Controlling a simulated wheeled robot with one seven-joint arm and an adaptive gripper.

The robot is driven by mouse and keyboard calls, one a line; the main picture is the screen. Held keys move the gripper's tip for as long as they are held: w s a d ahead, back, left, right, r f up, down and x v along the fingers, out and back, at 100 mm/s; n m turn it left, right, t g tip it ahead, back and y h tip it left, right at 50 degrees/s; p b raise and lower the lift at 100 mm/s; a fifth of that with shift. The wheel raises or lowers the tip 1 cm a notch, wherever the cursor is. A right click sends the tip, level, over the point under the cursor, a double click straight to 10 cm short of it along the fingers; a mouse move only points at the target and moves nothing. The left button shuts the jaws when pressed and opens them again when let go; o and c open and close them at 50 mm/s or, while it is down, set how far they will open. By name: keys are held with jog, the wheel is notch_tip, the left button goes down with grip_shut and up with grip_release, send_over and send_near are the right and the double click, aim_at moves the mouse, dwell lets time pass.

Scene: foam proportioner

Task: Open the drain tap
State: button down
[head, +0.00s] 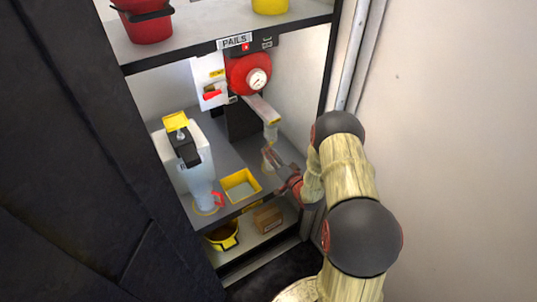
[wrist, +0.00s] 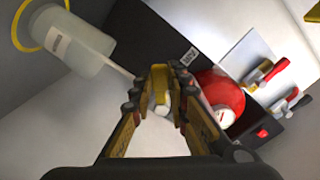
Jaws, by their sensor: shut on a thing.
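My gripper (wrist: 162,88) is shut on a small yellow-and-white part (wrist: 160,104), seen between its two fingers in the wrist view. The fingers hide much of this part, and I cannot tell for sure whether it is the drain tap's handle. In the head view my gripper (head: 270,155) reaches in from the right, just under a pale spout (head: 271,132). The spout hangs at the end of a pale arm (head: 262,108) below the red round unit (head: 247,75) with its white gauge. The red unit also shows right of the fingers in the wrist view (wrist: 222,92).
A white container (head: 198,153) with a yellow cap stands left on the shelf. A clear cylinder (head: 203,197) with a red handle is below it. A yellow tray (head: 240,186) lies left of my gripper. The upper shelf (head: 200,38) carries pails. A plain wall (head: 450,130) is at right.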

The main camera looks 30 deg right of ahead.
jog(key=shift+d+f+n+b, duration=0.3)
jog(key=shift+d+n+b, duration=0.4)
jog(key=shift+n, duration=0.85)
jog(key=shift+d+f+n+b, duration=0.4)
jog(key=shift+n+b, duration=0.4)
jog(key=shift+n, duration=0.8)
jog(key=shift+d+f+n+b, duration=0.25)
jog(key=shift+d+n+b, duration=0.45)
jog(key=shift+n, duration=0.85)
jog(key=c, duration=1.8)
grip_release()
jog(key=shift+o, duration=0.4)
jog(key=s, duration=1.2)
jog(key=shift+d, duration=0.2)
